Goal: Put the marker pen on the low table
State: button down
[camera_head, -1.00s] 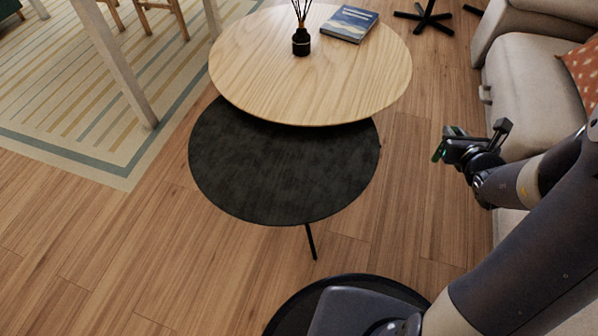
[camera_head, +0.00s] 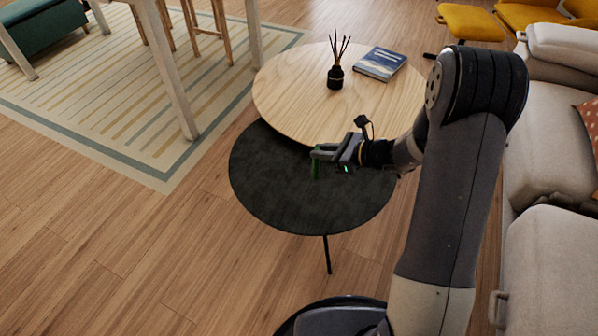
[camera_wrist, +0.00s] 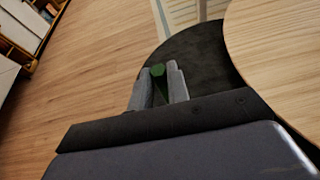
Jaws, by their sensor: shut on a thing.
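My gripper (camera_head: 318,154) is shut on a green marker pen (camera_head: 316,170), which hangs upright below the fingertips, over the dark round table top. In the wrist view the pen's green end (camera_wrist: 158,71) shows between the two fingers. The low table has a lower black round top (camera_head: 262,185) and a higher light wood round top (camera_head: 290,95) that overlaps its far side. I cannot tell whether the pen's lower end touches the black top.
A black reed diffuser (camera_head: 335,77) and a blue book (camera_head: 380,63) stand on the wood top. A beige sofa (camera_head: 550,270) is at the right. A striped rug (camera_head: 110,100) lies at the left. Most of the black top is bare.

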aim_at(318, 176)
jog(key=f+b, duration=0.1)
jog(key=f, duration=0.2)
jog(key=f+b, duration=0.1)
jog(key=f, duration=0.1)
jog(key=shift+s+a+f, duration=0.15)
jog(key=shift+s+f, duration=0.05)
jog(key=shift+f, duration=0.2)
jog(key=shift+f+b, duration=0.55)
jog(key=shift+f, duration=1.6)
jog(key=shift+f, duration=0.15)
jog(key=c, duration=1.8)
grip_release()
jog(key=shift+f, duration=0.1)
jog(key=o, duration=0.5)
jog(key=shift+c, duration=0.2)
